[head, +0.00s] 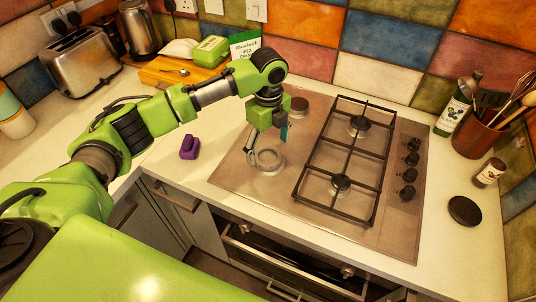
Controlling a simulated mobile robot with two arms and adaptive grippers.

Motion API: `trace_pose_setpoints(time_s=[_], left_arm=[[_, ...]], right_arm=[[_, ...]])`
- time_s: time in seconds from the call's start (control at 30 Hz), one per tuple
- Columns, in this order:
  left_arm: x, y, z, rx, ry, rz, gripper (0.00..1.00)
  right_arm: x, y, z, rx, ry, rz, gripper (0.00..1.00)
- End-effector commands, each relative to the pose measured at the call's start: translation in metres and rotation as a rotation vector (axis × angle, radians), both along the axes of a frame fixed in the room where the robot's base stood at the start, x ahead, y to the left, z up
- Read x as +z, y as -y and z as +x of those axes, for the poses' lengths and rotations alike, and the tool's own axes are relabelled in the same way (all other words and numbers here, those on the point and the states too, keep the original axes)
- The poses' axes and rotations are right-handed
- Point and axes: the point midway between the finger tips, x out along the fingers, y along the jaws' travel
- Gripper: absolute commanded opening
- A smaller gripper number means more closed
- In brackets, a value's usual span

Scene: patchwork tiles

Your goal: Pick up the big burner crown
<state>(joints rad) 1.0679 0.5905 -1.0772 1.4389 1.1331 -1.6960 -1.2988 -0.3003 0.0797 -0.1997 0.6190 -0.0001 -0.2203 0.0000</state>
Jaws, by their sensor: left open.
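The big burner crown (268,162) appears as a pale metal ring at the front left of the steel hob (235,172). My left gripper (266,146) points down over it, with its fingers spread. One finger reaches down near the crown's left edge. I cannot tell whether it touches the ring. The gripper hides part of the crown's far side. My right gripper is not in view.
A black grate (311,163) covers the hob's middle, close to the crown's right. A black disc (465,211) lies on the right counter. A purple object (189,147) sits left of the hob. A utensil pot (475,135) stands at back right.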

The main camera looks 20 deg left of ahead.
Motion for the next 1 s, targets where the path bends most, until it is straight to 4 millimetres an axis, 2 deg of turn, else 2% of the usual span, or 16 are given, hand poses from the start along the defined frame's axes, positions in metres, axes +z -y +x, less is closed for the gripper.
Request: trace_pose_setpoints(time_s=[0.03,0.2,0.47,0.6,0.63,1.0], left_arm=[[-0.005,-0.002,-0.002,0.002,-0.005,0.001,0.79],[-0.025,-0.001,-0.001,0.000,-0.001,0.000,0.79],[-0.028,-0.001,-0.001,0.000,0.000,0.001,0.79],[-0.028,-0.001,-0.001,0.000,0.000,0.000,0.43],[-0.028,-0.001,-0.001,0.000,0.000,0.000,0.36],[-0.026,-0.001,0.000,0.000,0.002,-0.001,0.36]], right_arm=[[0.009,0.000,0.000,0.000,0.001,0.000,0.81],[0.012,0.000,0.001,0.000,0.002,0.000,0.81],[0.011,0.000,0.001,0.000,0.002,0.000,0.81],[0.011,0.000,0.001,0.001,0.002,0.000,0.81],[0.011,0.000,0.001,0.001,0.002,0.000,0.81],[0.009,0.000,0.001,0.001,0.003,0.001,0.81]])
